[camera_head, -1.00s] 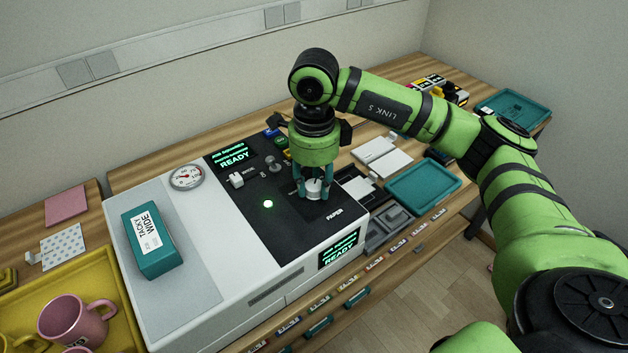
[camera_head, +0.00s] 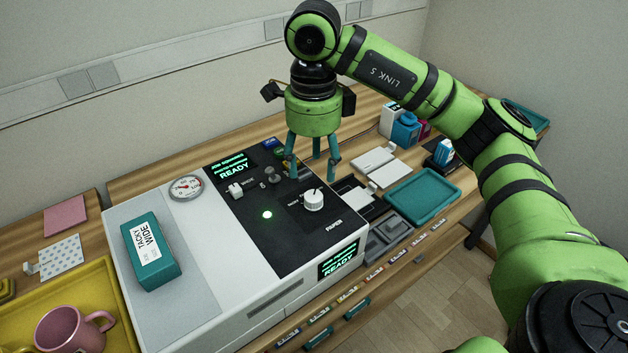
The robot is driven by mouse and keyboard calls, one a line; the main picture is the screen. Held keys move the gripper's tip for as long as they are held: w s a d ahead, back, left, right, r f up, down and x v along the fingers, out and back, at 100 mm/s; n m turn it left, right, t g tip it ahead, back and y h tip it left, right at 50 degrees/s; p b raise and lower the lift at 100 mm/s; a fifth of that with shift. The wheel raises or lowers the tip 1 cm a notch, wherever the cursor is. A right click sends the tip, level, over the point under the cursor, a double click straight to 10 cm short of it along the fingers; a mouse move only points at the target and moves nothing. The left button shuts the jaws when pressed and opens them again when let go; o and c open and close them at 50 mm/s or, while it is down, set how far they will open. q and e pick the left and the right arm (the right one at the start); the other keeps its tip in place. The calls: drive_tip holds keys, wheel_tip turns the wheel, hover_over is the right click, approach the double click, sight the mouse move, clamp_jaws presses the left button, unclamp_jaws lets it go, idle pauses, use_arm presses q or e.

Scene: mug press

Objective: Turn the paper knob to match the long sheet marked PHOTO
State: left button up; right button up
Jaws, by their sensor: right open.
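The paper knob (camera_head: 314,200) is a white round knob on the black panel of the printer (camera_head: 270,215), just above the PAPER label. A dark pointer mark shows at its upper edge; its exact setting is too small to read. My right gripper (camera_head: 312,172) is open and empty, fingers pointing down, above and behind the knob and apart from it. White sheets (camera_head: 375,161) lie on the bench right of the printer; I cannot read a PHOTO mark on them. My left gripper is not in view.
A teal TACKY WIDE box (camera_head: 151,251) lies on the printer's left top. A pressure gauge (camera_head: 186,187) and small levers sit near the panel. A teal tray (camera_head: 424,195) is at right. A pink mug (camera_head: 68,330) stands in a yellow tray (camera_head: 110,290).

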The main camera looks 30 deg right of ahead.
drive_tip(key=shift+r, duration=1.95)
